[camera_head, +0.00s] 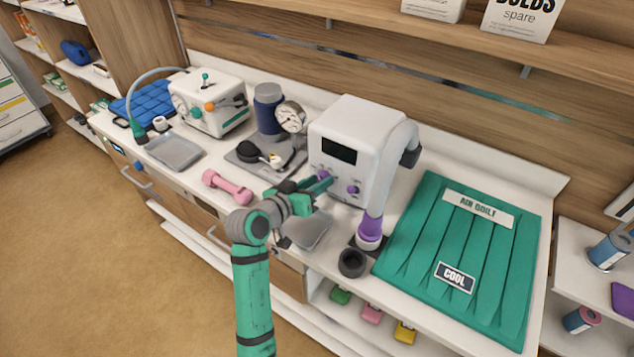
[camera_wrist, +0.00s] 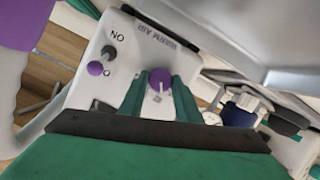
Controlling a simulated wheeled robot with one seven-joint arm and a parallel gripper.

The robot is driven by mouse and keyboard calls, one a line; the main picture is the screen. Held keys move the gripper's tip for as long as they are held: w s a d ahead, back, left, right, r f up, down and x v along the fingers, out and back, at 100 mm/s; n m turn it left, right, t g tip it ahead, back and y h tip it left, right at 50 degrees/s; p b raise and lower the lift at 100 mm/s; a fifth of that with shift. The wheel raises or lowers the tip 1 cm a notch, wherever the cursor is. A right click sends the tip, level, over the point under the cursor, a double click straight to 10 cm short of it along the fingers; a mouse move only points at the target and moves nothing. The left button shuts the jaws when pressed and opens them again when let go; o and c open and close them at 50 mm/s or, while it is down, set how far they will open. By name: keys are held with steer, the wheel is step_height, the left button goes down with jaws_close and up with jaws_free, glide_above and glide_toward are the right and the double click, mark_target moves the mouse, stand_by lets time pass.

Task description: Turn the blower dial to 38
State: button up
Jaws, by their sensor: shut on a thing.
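The blower (camera_head: 352,128) is a white box with a dark, blank-looking screen (camera_head: 339,150) and two purple knobs on its front. My gripper (camera_head: 326,180) reaches its front from the left, at the left knob. In the wrist view my gripper (camera_wrist: 160,92) has its two green fingers on either side of the purple dial (camera_wrist: 161,77), shut on it. A pale pointer mark shows on the dial. The other purple knob, a switch (camera_wrist: 95,68) beside an ON label, stands clear of the fingers; it also shows in the head view (camera_head: 353,189). No number can be read.
A grey hose (camera_head: 384,180) with a purple end comes down at the blower's right. A green air quilt (camera_head: 430,245) lies further right. A grey tray (camera_head: 306,232) is below the gripper, a pink dumbbell (camera_head: 228,187) to the left. A gauge device (camera_head: 270,145) stands left of the blower.

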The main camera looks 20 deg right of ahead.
steer(key=m+t+y, duration=0.1)
steer(key=m+t, duration=0.1)
steer(key=m, duration=0.2)
steer(key=shift+s, duration=0.15)
steer(key=m, duration=0.1)
steer(key=m+t+y, duration=0.1)
steer(key=m, duration=0.1)
steer(key=shift+s+d+f+m+t, duration=0.1)
steer(key=shift+d+m+t, duration=0.05)
steer(key=shift+m+t, duration=0.15)
stand_by(0.4)
steer(key=o, duration=1.1)
steer(key=shift+c, duration=0.2)
steer(key=v, duration=1)
steer(key=shift+s+a, duration=0.25)
steer(key=shift+s, duration=0.1)
